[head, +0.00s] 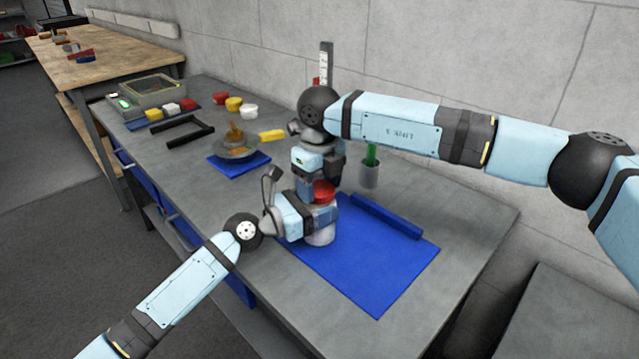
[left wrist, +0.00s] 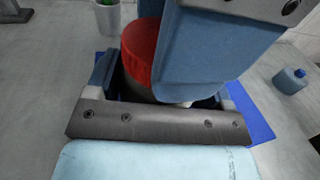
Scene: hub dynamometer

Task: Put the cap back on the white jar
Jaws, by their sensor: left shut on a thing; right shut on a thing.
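The white jar (head: 321,237) stands upright on the blue mat (head: 375,285). My left gripper (head: 319,216) is shut around the jar from the left side and hides its upper part. The red cap (head: 325,189) is directly above the jar, held from above by my right gripper (head: 321,183), which is shut on it. In the left wrist view the cap (left wrist: 141,52) shows above my left gripper's jaws (left wrist: 165,92), partly covered by my right gripper. The jar's rim is hidden, so I cannot tell whether cap and jar touch.
A blue bar (head: 386,216) lies along the mat's back edge. A grey cup with a green item (head: 369,176) stands behind. To the left are a dish on a small blue mat (head: 238,169), a black frame (head: 182,131), several coloured blocks and a boxed device (head: 147,92). The mat's front right is clear.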

